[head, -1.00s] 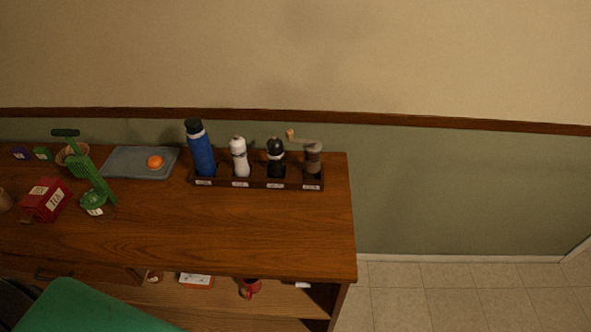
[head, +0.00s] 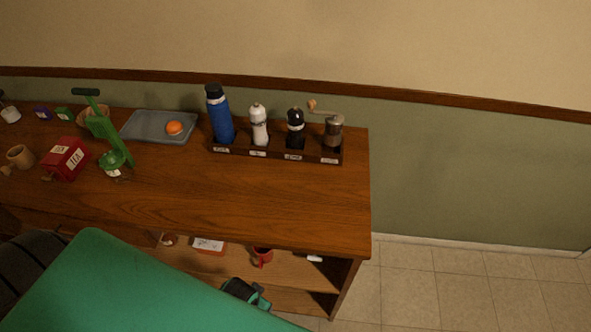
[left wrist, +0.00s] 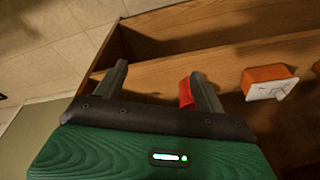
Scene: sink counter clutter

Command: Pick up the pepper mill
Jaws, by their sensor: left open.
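The black mill (head: 295,130), which looks like the pepper mill, stands upright in the dark wooden rack (head: 226,152) at the back right of the counter. A white mill (head: 259,127) stands left of it and a hand-crank grinder (head: 333,131) right of it. My left gripper (left wrist: 160,78) is open and empty in the left wrist view, with the front of the lower shelf beyond its fingers. It is low and well away from the mill. The rack hides the mill's base. My right gripper is not in view.
A blue bottle (head: 220,117) fills the rack's left end. A grey tray (head: 150,127) with an orange (head: 174,128) lies farther left. A red mug (head: 262,257) and a small box (head: 208,244) sit on the lower shelf. The counter before the rack is clear.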

